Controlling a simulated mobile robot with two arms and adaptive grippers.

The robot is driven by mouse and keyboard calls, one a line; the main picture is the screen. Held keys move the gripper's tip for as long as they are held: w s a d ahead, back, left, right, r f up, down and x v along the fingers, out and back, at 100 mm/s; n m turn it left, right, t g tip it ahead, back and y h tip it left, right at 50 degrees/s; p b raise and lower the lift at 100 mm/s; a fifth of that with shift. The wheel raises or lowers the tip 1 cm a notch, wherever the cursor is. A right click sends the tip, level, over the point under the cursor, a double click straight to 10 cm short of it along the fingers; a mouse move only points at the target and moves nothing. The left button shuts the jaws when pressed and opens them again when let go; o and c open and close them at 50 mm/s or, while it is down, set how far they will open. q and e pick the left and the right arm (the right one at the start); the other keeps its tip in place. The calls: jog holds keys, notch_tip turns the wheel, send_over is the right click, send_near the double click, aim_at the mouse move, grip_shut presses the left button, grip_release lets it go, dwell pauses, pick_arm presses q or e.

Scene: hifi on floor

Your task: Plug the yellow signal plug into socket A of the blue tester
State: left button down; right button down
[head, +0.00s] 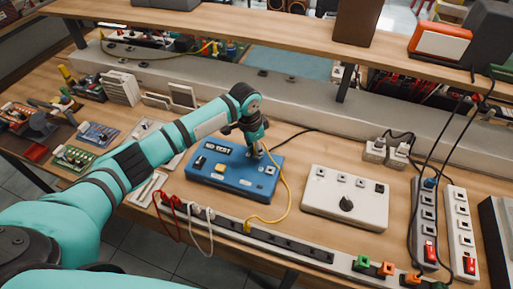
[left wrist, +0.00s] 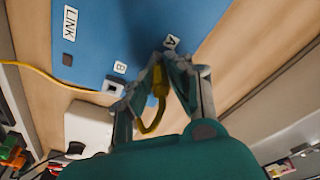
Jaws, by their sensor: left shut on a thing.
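The blue tester (head: 222,184) lies on the wooden workbench. In the left wrist view its face (left wrist: 100,30) shows the labels LINK, A (left wrist: 170,43) and B, with a pale square socket (left wrist: 112,86) beside B. My left gripper (head: 256,152) is over the tester's far right part. In the left wrist view the left gripper (left wrist: 160,78) is shut on the yellow signal plug (left wrist: 160,80), right by label A. Socket A is hidden by the fingers and plug, so I cannot tell whether the plug is in it. My right gripper is out of view.
The plug's yellow cable (head: 289,190) loops right of the tester to the bench's front. A white box with a black knob (head: 346,197) stands to the right. A dark power strip (head: 285,243) runs along the front edge. Circuit boards (head: 98,133) lie left; a shelf (head: 300,35) overhangs the back.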

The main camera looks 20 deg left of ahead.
pick_arm(q)
jog(key=shift+p, duration=0.3)
dwell(0.4)
jog(key=c, duration=1.2)
grip_release()
jog(key=shift+o, duration=0.2)
notch_tip(320, 180, up, 17)
jog(key=s+a+p, duration=0.1)
jog(key=p, duration=0.5)
jog(key=shift+s+a+f, duration=0.15)
